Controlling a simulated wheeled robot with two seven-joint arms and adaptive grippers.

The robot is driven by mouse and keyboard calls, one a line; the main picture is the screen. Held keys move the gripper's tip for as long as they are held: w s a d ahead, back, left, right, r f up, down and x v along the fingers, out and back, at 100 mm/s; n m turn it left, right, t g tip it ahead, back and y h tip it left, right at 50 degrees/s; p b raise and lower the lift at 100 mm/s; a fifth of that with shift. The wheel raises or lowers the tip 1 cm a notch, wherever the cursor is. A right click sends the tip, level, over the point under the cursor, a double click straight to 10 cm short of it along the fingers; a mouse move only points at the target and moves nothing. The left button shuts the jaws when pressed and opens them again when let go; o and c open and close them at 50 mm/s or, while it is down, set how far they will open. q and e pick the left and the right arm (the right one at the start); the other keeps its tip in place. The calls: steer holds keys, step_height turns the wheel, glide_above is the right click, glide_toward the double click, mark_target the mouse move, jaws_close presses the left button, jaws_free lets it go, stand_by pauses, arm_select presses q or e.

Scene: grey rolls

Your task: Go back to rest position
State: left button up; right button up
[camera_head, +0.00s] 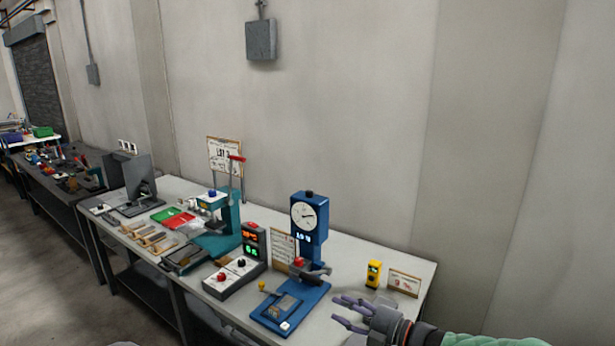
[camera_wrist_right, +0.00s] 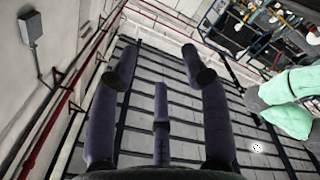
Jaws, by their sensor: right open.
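My right gripper (camera_head: 342,309) comes in from the lower right of the head view, over the front right part of the white table (camera_head: 345,279). Its purple fingers are spread and hold nothing. In the right wrist view, the fingers of my right gripper (camera_wrist_right: 158,66) stand apart with nothing between them. The blue press with a round dial (camera_head: 309,230) stands on the table, left of my right gripper. My left gripper is in neither view.
A yellow device (camera_head: 374,274) and a small card (camera_head: 404,284) stand beyond my right gripper. A control box (camera_head: 236,276), a teal machine (camera_head: 222,241) and a monitor (camera_head: 139,178) stand farther left. A dark bench (camera_head: 57,179) lies at far left.

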steer(key=s+d+f+m+g+h+b, duration=0.1)
steer(key=s+f+m+h+b, duration=0.2)
steer(key=f+m, duration=0.9)
steer(key=s+f+m+h+b, duration=0.1)
steer(key=s+f+m+h, duration=0.3)
steer(key=f, duration=1.7)
arm_select(q)
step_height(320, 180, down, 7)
steer(key=b, duration=0.2)
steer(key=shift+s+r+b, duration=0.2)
steer(key=shift+b, duration=0.1)
arm_select(e)
steer(key=s+f+m+g+h, duration=0.2)
steer(key=s+f+m+g, duration=0.2)
steer(key=s+f, duration=0.4)
steer(key=s+f+m+g+h, duration=0.2)
steer(key=s+f+m+g, duration=0.2)
steer(key=s+f, duration=0.5)
steer(key=s+m, duration=0.1)
steer(key=s, duration=0.6)
steer(key=shift+s+a+f+g, duration=0.2)
steer(key=shift+s+f+g, duration=0.1)
steer(key=shift+s, duration=0.1)
